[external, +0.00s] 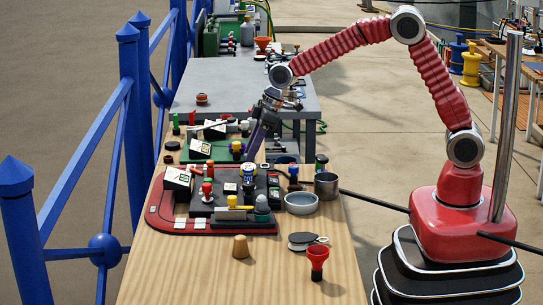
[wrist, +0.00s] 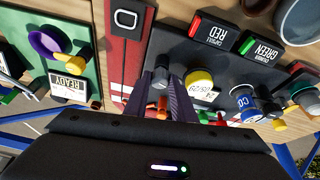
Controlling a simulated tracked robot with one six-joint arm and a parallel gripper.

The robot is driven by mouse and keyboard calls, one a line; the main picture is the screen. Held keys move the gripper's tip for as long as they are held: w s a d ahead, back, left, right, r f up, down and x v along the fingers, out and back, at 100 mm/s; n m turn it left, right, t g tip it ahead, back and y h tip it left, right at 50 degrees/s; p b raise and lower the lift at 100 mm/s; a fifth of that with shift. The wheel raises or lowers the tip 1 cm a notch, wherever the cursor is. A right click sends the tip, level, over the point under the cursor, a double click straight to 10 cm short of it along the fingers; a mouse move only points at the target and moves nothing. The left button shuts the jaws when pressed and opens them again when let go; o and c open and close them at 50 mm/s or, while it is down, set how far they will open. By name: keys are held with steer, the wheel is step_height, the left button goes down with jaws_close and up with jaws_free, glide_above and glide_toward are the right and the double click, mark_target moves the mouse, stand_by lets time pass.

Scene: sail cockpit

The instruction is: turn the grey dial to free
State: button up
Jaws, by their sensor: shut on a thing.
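My gripper (external: 250,154) reaches down over the near workbench, with its purple fingers close together behind the blue and yellow parts of the dark panel. In the wrist view, my gripper (wrist: 171,92) is shut on a small grey piece, which looks like the grey dial (wrist: 161,76), at the edge of the dark panel. The fingers cover much of the dial, so its pointer and setting cannot be read. A "free" label cannot be made out. In the external view, the dial is hidden by the fingers and nearby parts.
The dark panel (wrist: 222,62) carries a yellow knob (wrist: 199,80), a blue knob (wrist: 243,104) and red and green labels close by. A green board (wrist: 70,75) lies to the left. A grey bowl (external: 301,203) and metal cup (external: 326,186) stand right of the panel.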

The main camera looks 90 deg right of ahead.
steer(key=m+h, duration=0.1)
steer(key=m, duration=0.2)
steer(key=shift+a+m, duration=0.15)
steer(key=shift+m, duration=0.15)
steer(key=shift+w+a+m+g+h, duration=0.15)
steer(key=shift+m+h, duration=0.3)
steer(key=shift+m, duration=0.5)
steer(key=shift+s+d+m+g+h, duration=0.1)
steer(key=shift+m+g+h, duration=0.25)
steer(key=shift+m, duration=0.6)
steer(key=o, duration=1.1)
steer(key=shift+c, duration=0.2)
steer(key=shift+a+r, duration=0.1)
steer(key=v, duration=1.3)
steer(key=shift+a+r, duration=0.15)
steer(key=shift+r, duration=0.05)
